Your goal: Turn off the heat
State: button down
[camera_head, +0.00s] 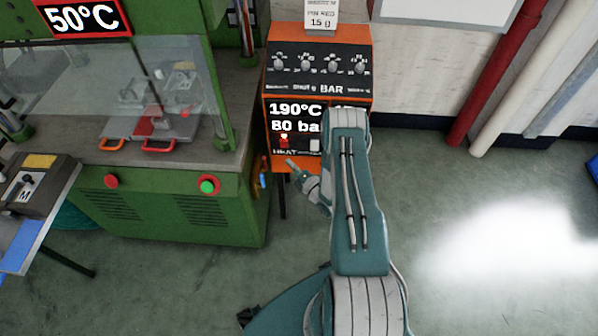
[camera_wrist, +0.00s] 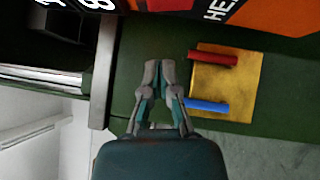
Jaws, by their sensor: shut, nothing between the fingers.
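The orange control box (camera_head: 318,45) stands at the back centre with a display (camera_head: 293,116) reading 190°C and 80 bar, partly hidden by my arm. A small red switch (camera_head: 284,142) sits above the HEAT label (camera_head: 286,152), with a pale spot at its top. My gripper (camera_head: 289,162) is shut and empty, just below the HEAT label, apart from the switch as far as I can tell. In the wrist view my gripper (camera_wrist: 160,70) points toward the orange panel edge (camera_wrist: 270,15), where part of the HEAT lettering shows.
The green press (camera_head: 180,205) stands left of the box. Red (camera_wrist: 212,57) and blue (camera_wrist: 206,104) handles on a yellow plate (camera_wrist: 240,85) on its side lie close right of my gripper in the wrist view. Floor (camera_head: 480,210) to the right is clear.

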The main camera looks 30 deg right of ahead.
aim_at(282, 143)
jog(key=w, duration=0.2)
jog(key=w+d, duration=0.1)
jog(key=w+r, duration=0.1)
jog(key=w, duration=0.1)
jog(key=shift+w+d, duration=0.35)
jog(key=shift+r, duration=0.1)
jog(key=shift+w+d+r+m+g, duration=0.1)
jog(key=shift+w+d+m+g, duration=0.05)
jog(key=shift+w+m+g, duration=0.2)
jog(key=shift+s, duration=0.1)
